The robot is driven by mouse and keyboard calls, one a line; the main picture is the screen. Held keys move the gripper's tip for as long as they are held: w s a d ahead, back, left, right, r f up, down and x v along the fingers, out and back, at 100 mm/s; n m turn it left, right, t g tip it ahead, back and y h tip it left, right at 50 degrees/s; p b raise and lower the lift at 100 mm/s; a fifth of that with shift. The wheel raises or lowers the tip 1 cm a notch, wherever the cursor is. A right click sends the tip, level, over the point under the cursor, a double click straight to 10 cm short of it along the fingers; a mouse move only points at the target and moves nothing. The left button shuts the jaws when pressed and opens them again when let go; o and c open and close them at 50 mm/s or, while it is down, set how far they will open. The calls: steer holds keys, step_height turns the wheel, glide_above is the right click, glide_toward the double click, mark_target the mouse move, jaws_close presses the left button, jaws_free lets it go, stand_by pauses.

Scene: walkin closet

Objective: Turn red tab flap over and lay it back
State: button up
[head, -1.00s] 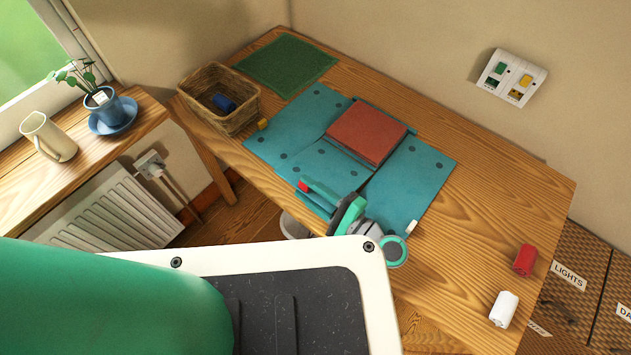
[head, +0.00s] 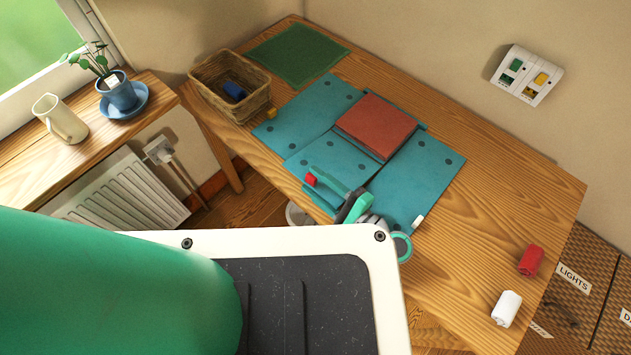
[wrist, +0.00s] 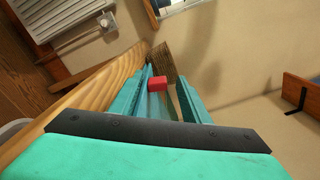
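A teal folding cloth (head: 300,115) lies on the wooden table, with flaps around a red-brown square panel (head: 376,124). Its front flap (head: 330,158) lies toward the table's near edge. The small red tab (head: 311,179) is at that edge, beside my gripper's tip; it also shows in the wrist view (wrist: 157,84). My gripper (head: 332,184) is low over the near edge, pointing left along it. In the wrist view my gripper (wrist: 166,88) has its fingers apart, with the red tab between them, closer to the left finger. Contact with the tab cannot be told.
A wicker basket (head: 200,98) with a blue roll and a green mat (head: 297,54) are at the back left. A red roll (head: 531,260) and a white roll (head: 506,308) stand at the right. A wall switch panel (head: 526,74) is above. The table's right half is mostly clear.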

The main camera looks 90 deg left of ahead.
steer(key=v, duration=1)
steer(key=shift+w+d, duration=0.1)
steer(key=shift+w, duration=0.1)
steer(key=shift+d, duration=0.1)
steer(key=shift+w, duration=0.1)
